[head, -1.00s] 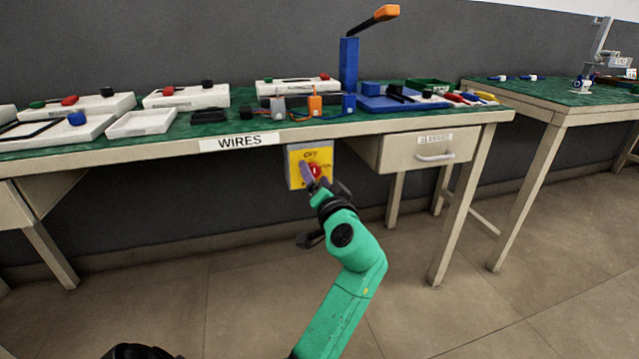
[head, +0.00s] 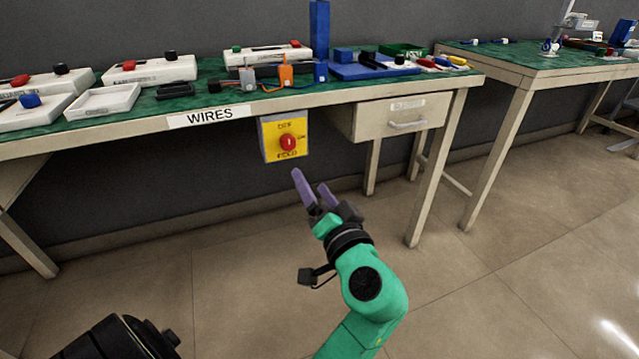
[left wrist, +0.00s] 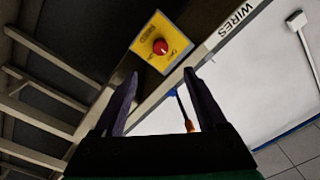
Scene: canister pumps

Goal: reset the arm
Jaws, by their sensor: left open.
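My left gripper (head: 314,189) is open and empty, with purple fingers on a green arm. It is in the air in front of the bench, below and a little right of the yellow switch box. The yellow switch box (head: 270,146) hangs under the bench's front edge and has a red knob (head: 288,142). The gripper is apart from the knob. In the left wrist view the open fingers (left wrist: 158,95) show, and the yellow panel (left wrist: 148,55) with its red knob (left wrist: 160,46) lies beyond them. My right gripper is not clearly visible.
The bench (head: 352,93) bears white trays (head: 102,101), a blue post (head: 319,30) and several small parts. A drawer (head: 388,119) is right of the switch box. A second table (head: 540,72) stands at the right. The floor in front is clear.

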